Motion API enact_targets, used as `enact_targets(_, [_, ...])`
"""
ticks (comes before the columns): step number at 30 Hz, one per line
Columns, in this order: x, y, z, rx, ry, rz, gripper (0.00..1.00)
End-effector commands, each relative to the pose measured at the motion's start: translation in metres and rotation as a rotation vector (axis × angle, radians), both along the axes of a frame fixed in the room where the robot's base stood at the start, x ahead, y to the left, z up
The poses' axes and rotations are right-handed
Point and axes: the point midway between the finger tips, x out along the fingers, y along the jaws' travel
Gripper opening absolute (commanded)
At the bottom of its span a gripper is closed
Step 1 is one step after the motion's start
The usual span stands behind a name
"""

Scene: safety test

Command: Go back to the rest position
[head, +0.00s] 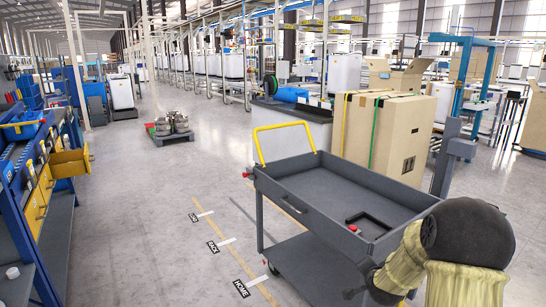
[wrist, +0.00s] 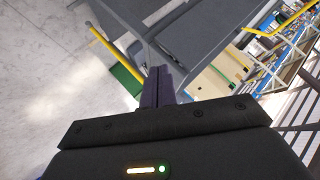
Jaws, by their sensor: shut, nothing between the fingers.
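My gripper (wrist: 158,86) is shut and empty in the wrist view, its two dark fingers together. Parts of my arm fill the lower right of the head view; the fingertips cannot be made out there. Black floor labels lie along a worn yellow line at the lower middle of the head view. The nearest label reads HOME (head: 241,288); another label (head: 213,246) and a far label (head: 194,217) lie beyond it.
A grey cart (head: 290,200) with a yellow handle (head: 287,130) stands close ahead, right of the labels. Large cardboard boxes (head: 400,140) stand behind it. A blue rack (head: 40,180) with yellow bins lines the left. The floor (head: 130,220) between rack and cart is clear.

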Motion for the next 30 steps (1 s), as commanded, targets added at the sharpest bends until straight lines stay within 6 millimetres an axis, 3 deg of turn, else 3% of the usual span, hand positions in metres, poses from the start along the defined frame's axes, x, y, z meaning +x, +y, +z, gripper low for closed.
enact_targets(3, [-0.041,0.045,0.008,-0.093,0.165,0.181,0.00])
enact_targets(9, [-0.127,0.098,0.012,-0.230,0.430,0.473,0.00])
enact_targets(15, [-0.200,0.121,0.014,-0.313,0.612,0.689,0.00])
enact_targets(21, [-0.261,0.132,0.016,-0.365,0.744,0.862,0.00])
enact_targets(22, [-0.270,0.134,0.016,-0.371,0.762,0.886,0.00])
enact_targets(30, [-0.268,0.133,0.061,-0.367,0.764,0.880,0.00])
